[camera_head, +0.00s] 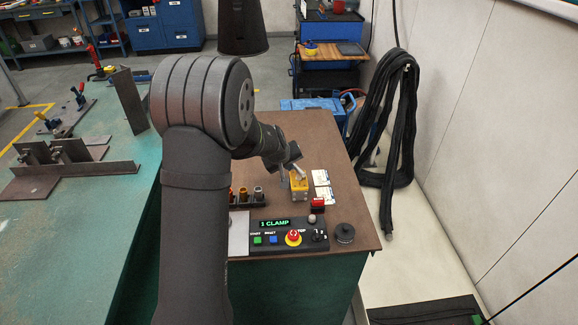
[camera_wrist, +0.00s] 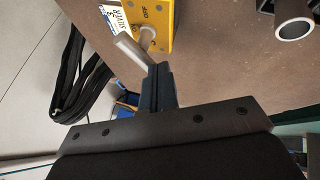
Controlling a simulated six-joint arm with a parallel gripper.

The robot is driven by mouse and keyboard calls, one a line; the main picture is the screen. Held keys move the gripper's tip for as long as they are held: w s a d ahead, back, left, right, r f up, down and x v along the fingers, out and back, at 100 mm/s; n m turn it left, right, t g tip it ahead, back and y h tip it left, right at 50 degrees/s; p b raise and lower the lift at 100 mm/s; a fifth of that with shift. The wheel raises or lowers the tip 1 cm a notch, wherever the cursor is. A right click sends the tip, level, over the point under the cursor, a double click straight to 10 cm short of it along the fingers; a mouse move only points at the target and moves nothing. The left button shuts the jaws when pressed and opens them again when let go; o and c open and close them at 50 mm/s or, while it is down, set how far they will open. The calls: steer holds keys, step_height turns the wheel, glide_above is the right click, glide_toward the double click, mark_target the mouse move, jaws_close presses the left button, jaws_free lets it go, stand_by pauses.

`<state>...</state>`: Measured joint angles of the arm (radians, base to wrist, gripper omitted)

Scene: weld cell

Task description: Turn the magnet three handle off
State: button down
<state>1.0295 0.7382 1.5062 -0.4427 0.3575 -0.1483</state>
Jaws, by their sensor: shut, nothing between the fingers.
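A yellow magnet box (camera_head: 299,188) stands on the brown table top. Its silver handle (camera_head: 298,173) sits on top, beside the end of my gripper (camera_head: 287,160). In the wrist view the box (camera_wrist: 158,14) shows the word OFF. Its handle (camera_wrist: 130,48) is a grey bar on a round shaft, angled down toward the fingers. My gripper (camera_wrist: 160,68) is shut and empty, with its fingertips right at the bar's lower end; I cannot tell whether they touch. No other magnet box can be made out.
White cards (camera_head: 321,178) lie right of the box. A control panel (camera_head: 288,237) reading "1 CLAMP", with a red stop button (camera_head: 293,238), is in front. Small cylinders (camera_head: 245,194) stand left. A dark round knob (camera_head: 344,232) sits near the right edge. A metal tube end (camera_wrist: 293,22) shows in the wrist view.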

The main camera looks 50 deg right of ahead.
steer(key=shift+w+d, duration=0.35)
steer(key=shift+d, duration=0.15)
stand_by(0.7)
steer(key=w+a+r, duration=0.3)
steer(key=a+r, duration=0.5)
steer(key=r, duration=0.1)
steer(key=shift+a, duration=0.2)
stand_by(0.4)
